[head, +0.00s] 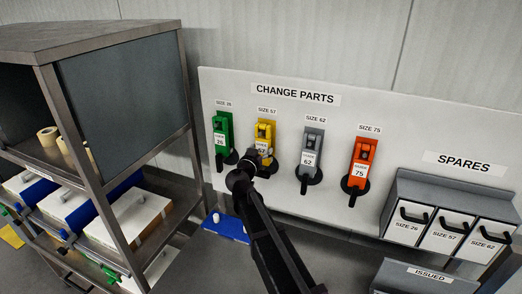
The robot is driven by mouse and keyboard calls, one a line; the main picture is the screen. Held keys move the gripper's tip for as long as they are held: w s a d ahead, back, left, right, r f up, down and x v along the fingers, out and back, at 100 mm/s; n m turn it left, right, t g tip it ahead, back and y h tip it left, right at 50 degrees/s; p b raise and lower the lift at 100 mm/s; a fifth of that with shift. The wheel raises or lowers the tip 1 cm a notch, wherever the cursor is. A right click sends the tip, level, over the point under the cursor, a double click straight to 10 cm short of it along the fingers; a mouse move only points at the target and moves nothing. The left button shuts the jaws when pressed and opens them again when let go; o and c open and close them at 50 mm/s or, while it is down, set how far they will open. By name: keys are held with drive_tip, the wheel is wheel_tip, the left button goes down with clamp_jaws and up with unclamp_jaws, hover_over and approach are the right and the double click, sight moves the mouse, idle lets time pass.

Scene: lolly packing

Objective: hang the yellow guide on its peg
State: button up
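The yellow guide (264,131) is upright at the board place marked SIZE 57, between the green and grey guides. Its white label shows in part, with the lower end covered by my gripper. My gripper (265,162) is right at the guide's lower part. I cannot tell whether its fingers are closed on the guide. The peg behind the yellow guide is hidden, so I cannot tell whether the guide rests on it.
A green guide (223,130), a grey guide (313,141) and an orange guide (363,151) hang on the CHANGE PARTS board (430,135). The SPARES bins (448,229) are at right. A metal shelf (120,100) stands at left. A blue item (226,227) lies below the board.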

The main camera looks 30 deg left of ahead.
drive_tip(key=shift+o, duration=1)
drive_tip(key=shift+s, duration=0.15)
drive_tip(key=s+d, duration=0.1)
drive_tip(key=s, duration=1)
drive_tip(key=shift+s+d, duration=0.15)
drive_tip(key=shift+s, duration=0.2)
drive_tip(key=shift+s, duration=0.1)
